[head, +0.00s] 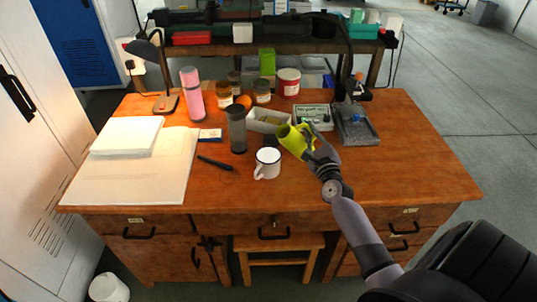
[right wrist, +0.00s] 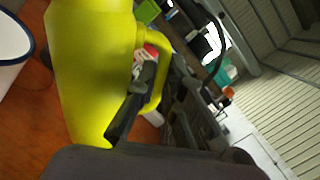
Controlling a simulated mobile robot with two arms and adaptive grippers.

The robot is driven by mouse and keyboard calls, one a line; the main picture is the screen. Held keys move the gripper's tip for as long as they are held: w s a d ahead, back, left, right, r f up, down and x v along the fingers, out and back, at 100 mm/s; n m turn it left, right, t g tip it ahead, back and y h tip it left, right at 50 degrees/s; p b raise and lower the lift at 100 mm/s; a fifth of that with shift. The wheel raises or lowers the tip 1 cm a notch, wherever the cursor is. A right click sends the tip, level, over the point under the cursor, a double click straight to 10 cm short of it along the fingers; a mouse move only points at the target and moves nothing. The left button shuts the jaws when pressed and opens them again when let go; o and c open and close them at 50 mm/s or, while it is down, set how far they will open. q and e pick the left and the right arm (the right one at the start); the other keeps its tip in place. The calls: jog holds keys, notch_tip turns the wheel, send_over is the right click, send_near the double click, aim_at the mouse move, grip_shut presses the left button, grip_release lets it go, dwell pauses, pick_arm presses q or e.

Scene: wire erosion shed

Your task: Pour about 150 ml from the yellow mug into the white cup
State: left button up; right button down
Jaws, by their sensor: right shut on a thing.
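The yellow mug (head: 292,141) is held above the desk, tilted with its upper end toward the left. It also fills the left part of the right wrist view (right wrist: 92,70). My right gripper (head: 312,145) is shut on the mug at its handle side. The white cup (head: 267,163) with a dark rim stands upright on the desk, below and left of the mug, with its handle to the lower left. Part of the cup shows at the left edge of the right wrist view (right wrist: 12,50). No liquid stream is visible. My left gripper is not in view.
A grey tumbler (head: 237,130) stands behind and left of the cup. A grey tray (head: 268,114), several jars and a pink bottle (head: 192,95) stand farther back. The desk's front right is clear.

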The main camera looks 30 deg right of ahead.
aim_at(300, 135)
jog(key=shift+a+r+n, duration=0.15)
jog(key=shift+a+n, duration=0.05)
jog(key=shift+n, duration=0.5)
jog(key=shift+w+a+r+n+t+y+p, duration=0.15)
jog(key=shift+r+n+t+y+p, duration=0.25)
jog(key=shift+r+n, duration=0.6)
jog(key=shift+a+f+n, duration=0.15)
jog(key=shift+n, duration=0.45)
jog(key=shift+a+n, duration=0.1)
jog(key=shift+n, duration=0.3)
jog(key=shift+a+n, duration=0.1)
jog(key=shift+n, duration=0.2)
jog(key=shift+a+r+n+t+y, duration=0.15)
jog(key=shift+a+r+n+y, duration=0.05)
jog(key=shift+r+n, duration=0.25)
jog(key=shift+a+r+n+t+y, duration=0.2)
jog(key=shift+r+n, duration=0.15)
jog(key=shift+n, duration=0.2)
jog(key=shift+w+a+r+n+p, duration=0.2)
jog(key=shift+a+r+n+p, duration=0.15)
jog(key=shift+a+n+p, duration=0.25)
jog(key=shift+d+r+n+y+p, duration=0.15)
jog(key=shift+r+n+y+p, duration=0.15)
jog(key=shift+n+p, duration=0.2)
jog(key=shift+w+a+r+n+p, duration=0.1)
jog(key=shift+a+r+n+p, duration=0.2)
jog(key=shift+n, duration=0.3)
